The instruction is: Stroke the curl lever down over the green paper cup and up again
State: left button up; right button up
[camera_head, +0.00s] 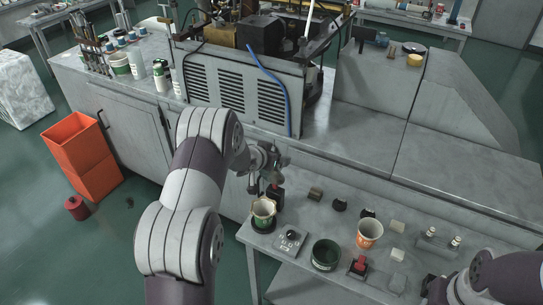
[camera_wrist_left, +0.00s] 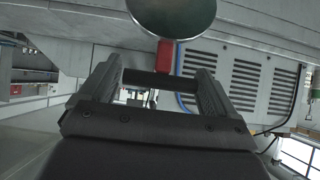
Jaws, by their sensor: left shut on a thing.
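The green paper cup (camera_head: 263,208), pale inside, stands upright in a dark round holder (camera_head: 263,227) at the left end of the low bench. My left gripper (camera_head: 268,172) is just above and behind the cup; my own arm covers part of this area. In the left wrist view my left gripper (camera_wrist_left: 160,72) is shut on a dark bar (camera_wrist_left: 160,81), which appears to be the curl lever's handle. A red block (camera_wrist_left: 166,52) and a dark green disc (camera_wrist_left: 172,14) lie beyond the fingers. My right gripper (camera_head: 436,292) is at the lower right, its jaws unclear.
An orange cup (camera_head: 369,232), a dark green round pot (camera_head: 326,254), a red-handled clamp (camera_head: 359,265) and a knob box (camera_head: 290,240) stand on the low bench. A vented machine (camera_head: 235,92) stands behind. Orange crates (camera_head: 84,155) are on the floor at left.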

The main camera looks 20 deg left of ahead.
pick_arm(q)
jog(key=o, duration=1.2)
jog(key=shift+w, duration=0.1)
jog(key=b+v, duration=0.2)
jog(key=v, duration=1)
jog(key=shift+s+r, duration=0.15)
jog(key=shift+s, duration=0.15)
